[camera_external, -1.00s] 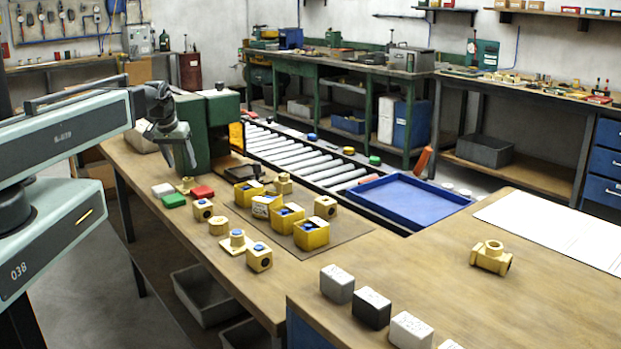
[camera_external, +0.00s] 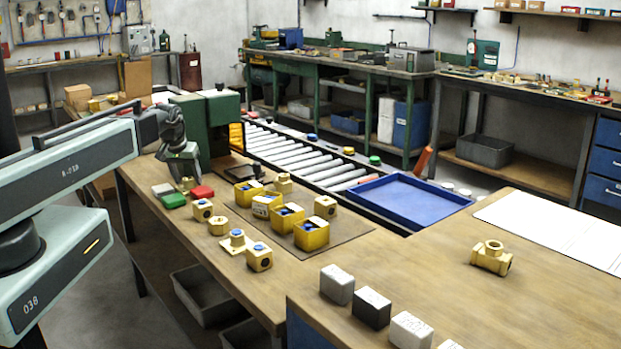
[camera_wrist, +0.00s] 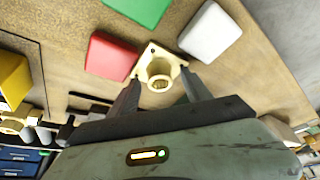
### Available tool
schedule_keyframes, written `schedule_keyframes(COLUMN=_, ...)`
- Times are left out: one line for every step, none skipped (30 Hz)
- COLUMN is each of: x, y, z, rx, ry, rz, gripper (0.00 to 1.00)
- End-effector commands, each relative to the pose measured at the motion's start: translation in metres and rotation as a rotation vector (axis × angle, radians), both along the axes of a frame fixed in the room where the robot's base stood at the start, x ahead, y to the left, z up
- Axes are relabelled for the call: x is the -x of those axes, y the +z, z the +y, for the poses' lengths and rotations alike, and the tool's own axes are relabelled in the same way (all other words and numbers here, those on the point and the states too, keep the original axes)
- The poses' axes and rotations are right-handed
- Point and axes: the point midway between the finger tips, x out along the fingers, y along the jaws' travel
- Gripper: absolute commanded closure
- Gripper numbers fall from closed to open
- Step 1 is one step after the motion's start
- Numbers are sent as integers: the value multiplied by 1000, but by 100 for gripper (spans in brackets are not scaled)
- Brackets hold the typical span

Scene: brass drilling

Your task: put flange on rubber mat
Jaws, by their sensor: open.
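A brass flange (camera_wrist: 160,68) with a square base and a round bore lies on the bench between my fingertips in the wrist view. It also shows as a small brass piece (camera_external: 188,184) under my gripper in the external view, partly hidden. My gripper (camera_external: 186,176) is open, pointing down, with one finger on each side of the flange; I cannot tell whether they touch it. The rubber mat (camera_external: 345,229) is the dark sheet on the bench to the right, with several yellow boxes and brass parts on it.
A red block (camera_wrist: 112,56), a green block (camera_wrist: 138,8) and a white block (camera_wrist: 209,32) lie close around the flange. Several brass fittings, one a flanged piece with a blue plug (camera_external: 237,241), stand left of the mat. A green machine (camera_external: 205,130) rises behind my gripper.

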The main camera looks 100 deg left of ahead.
Motion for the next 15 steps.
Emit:
schedule_keyframes(x=0, y=-2, z=1, rx=0, ry=0, rz=0, gripper=43)
schedule_keyframes(x=0, y=-1, z=1, rx=0, ry=0, rz=0, gripper=43)
schedule_keyframes(x=0, y=0, z=0, rx=0, ry=0, rz=0, gripper=43)
schedule_keyframes(x=0, y=1, z=0, rx=0, ry=0, rz=0, gripper=43)
schedule_keyframes(x=0, y=1, z=0, rx=0, ry=0, rz=0, gripper=43)
schedule_keyframes(x=0, y=1, z=0, rx=0, ry=0, rz=0, gripper=48)
schedule_keyframes(x=0, y=1, z=0, rx=0, ry=0, rz=0, gripper=57)
schedule_keyframes(x=0, y=1, z=0, rx=0, ry=0, rz=0, gripper=65)
schedule_keyframes(x=0, y=1, z=0, rx=0, ry=0, rz=0, gripper=76)
schedule_keyframes(x=0, y=1, z=0, rx=0, ry=0, rz=0, gripper=85)
schedule_keyframes(x=0, y=1, z=0, rx=0, ry=0, rz=0, gripper=93)
schedule_keyframes(x=0, y=1, z=0, rx=0, ry=0, rz=0, gripper=100)
schedule_keyframes(x=0, y=1, z=0, rx=0, ry=0, rz=0, gripper=100)
schedule_keyframes(x=0, y=1, z=0, rx=0, ry=0, rz=0, gripper=100)
schedule_keyframes(x=0, y=1, z=0, rx=0, ry=0, rz=0, gripper=100)
